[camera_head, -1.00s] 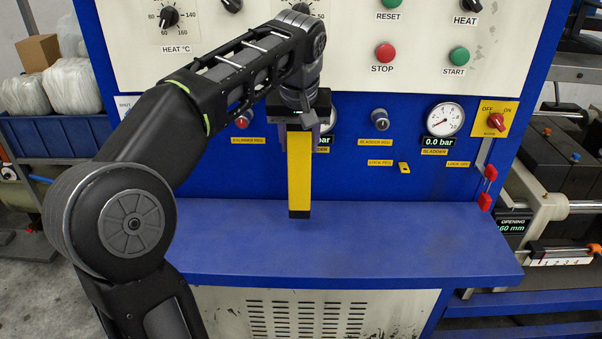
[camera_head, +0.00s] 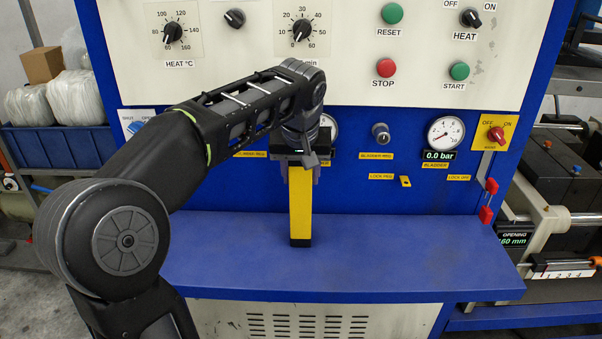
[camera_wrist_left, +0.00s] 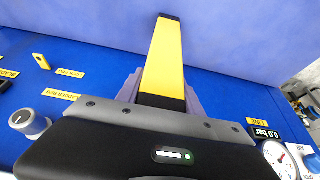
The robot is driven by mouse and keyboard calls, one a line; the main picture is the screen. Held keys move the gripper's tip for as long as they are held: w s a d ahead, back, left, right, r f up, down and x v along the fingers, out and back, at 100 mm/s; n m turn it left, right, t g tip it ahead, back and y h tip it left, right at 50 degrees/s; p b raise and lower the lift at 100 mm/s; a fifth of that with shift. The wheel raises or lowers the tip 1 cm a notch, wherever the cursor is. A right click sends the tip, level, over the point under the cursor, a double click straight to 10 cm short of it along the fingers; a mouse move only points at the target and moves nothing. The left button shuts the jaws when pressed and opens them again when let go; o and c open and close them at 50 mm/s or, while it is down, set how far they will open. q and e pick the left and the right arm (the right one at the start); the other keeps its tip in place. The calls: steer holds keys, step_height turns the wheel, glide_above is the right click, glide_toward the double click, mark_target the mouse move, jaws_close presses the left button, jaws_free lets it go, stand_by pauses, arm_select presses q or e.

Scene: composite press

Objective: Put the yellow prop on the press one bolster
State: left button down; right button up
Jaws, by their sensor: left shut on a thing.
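The yellow prop (camera_head: 300,200) is a straight bar with black ends. My left gripper (camera_head: 296,168) is shut on its upper end. The prop hangs upright in front of the blue panel, with its black foot in front of the blue shelf (camera_head: 400,255). I cannot tell whether the foot touches the shelf. In the left wrist view the prop (camera_wrist_left: 163,55) runs from between the fingers of my left gripper (camera_wrist_left: 160,95) towards a blue surface. Nothing is marked as the press one bolster. My right gripper is not in view.
The panel carries a red stop button (camera_head: 386,67), a green start button (camera_head: 459,71), a bladder gauge (camera_head: 445,134) and a bladder regulator knob (camera_head: 381,133). Most of the shelf is bare. Other machinery (camera_head: 555,175) stands at the right.

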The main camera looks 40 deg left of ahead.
arm_select(q)
steer(key=c, duration=1.2)
jaws_free()
steer(key=shift+f, duration=0.15)
steer(key=shift+c, duration=0.2)
steer(key=o, duration=0.5)
steer(key=shift+r, duration=0.25)
steer(key=v, duration=0.6)
steer(key=shift+d+r, duration=0.1)
steer(key=p+v, duration=0.4)
steer(key=v, duration=0.1)
steer(key=shift+s+d+r, duration=0.1)
steer(key=shift+s+r, duration=0.05)
steer(key=shift+r, duration=0.2)
